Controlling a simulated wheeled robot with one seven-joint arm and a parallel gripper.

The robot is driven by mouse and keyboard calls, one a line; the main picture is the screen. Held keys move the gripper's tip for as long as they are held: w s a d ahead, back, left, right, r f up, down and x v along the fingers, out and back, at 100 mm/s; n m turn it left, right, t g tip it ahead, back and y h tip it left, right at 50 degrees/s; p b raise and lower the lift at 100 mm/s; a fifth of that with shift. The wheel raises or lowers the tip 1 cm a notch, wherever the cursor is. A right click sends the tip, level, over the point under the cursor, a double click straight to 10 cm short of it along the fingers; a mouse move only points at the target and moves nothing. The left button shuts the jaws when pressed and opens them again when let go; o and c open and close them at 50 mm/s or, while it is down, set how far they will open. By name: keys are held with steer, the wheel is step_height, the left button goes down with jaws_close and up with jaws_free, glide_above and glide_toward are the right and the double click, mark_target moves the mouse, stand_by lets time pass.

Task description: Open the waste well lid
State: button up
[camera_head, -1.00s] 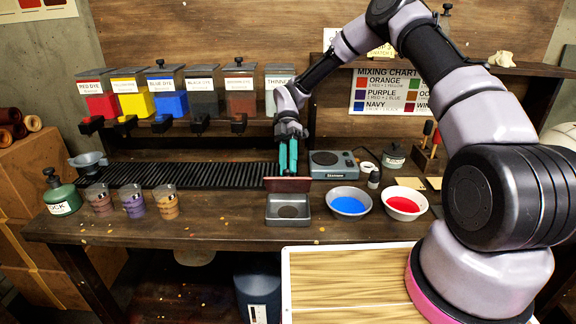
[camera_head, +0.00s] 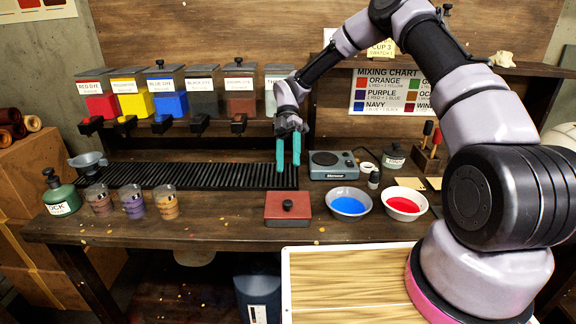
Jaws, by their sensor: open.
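The waste well (camera_head: 288,220) stands near the front edge of the bench, in the middle of the head view. The inside of the well is hidden. My gripper (camera_head: 288,167) hangs above and behind the lid with its teal fingers pointing down. It is open and empty, with a visible gap between the fingers, and does not touch the lid.
A bowl of blue dye (camera_head: 348,204) and a bowl of red dye (camera_head: 403,204) sit right of the well. A small scale (camera_head: 333,164) stands behind them. Several dye cups (camera_head: 132,200) are on the left. A dark ribbed rack (camera_head: 215,176) runs behind.

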step_height(320, 180, up, 8)
stand_by(0.5)
